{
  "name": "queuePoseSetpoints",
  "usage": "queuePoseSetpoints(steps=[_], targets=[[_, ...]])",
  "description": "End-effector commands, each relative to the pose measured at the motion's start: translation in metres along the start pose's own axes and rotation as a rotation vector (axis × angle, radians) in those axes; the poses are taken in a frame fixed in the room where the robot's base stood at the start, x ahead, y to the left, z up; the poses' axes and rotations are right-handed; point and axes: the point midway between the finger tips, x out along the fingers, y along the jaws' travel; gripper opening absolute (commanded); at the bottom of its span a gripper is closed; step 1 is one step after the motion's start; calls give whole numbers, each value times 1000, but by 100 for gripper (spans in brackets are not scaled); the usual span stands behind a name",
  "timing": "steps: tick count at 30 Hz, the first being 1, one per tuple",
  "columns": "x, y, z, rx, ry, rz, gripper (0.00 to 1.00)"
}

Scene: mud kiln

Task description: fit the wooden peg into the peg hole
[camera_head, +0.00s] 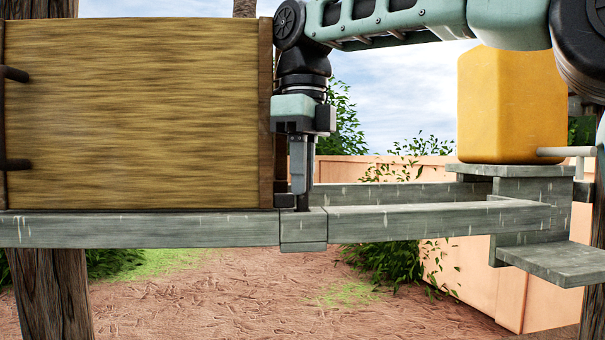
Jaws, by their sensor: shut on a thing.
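My gripper (299,198) points straight down, just right of the large wooden panel. Its fingers are shut, with their tips at the top of the grey wooden rail. The wooden peg is mostly hidden by the fingers; only a thin dark strip shows at the tips, and I cannot tell it clearly from the fingers. A short grey wooden block (303,236) sits in the rail directly below the tips. The peg hole is not visible from this side. I cannot tell whether the peg is inside it.
The wood-grained panel (130,115) stands close at the left of my gripper. The grey rail (430,219) runs across to a stepped wooden frame at the right. A yellow container (512,110) with a spout stands there, below my arm.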

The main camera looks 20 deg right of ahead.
Motion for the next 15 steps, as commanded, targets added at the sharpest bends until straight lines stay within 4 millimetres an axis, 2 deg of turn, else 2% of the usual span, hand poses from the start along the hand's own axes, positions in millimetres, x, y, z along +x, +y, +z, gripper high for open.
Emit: queuePoseSetpoints(steps=[1,5,6,7,8,15], targets=[[13,1,-1,-2,26,13,0],[15,1,0,-2,29,15,0],[15,1,0,-3,30,16,26],[15,1,0,-3,30,16,34],[15,1,0,-3,30,17,37],[16,3,0,-7,32,20,37]])
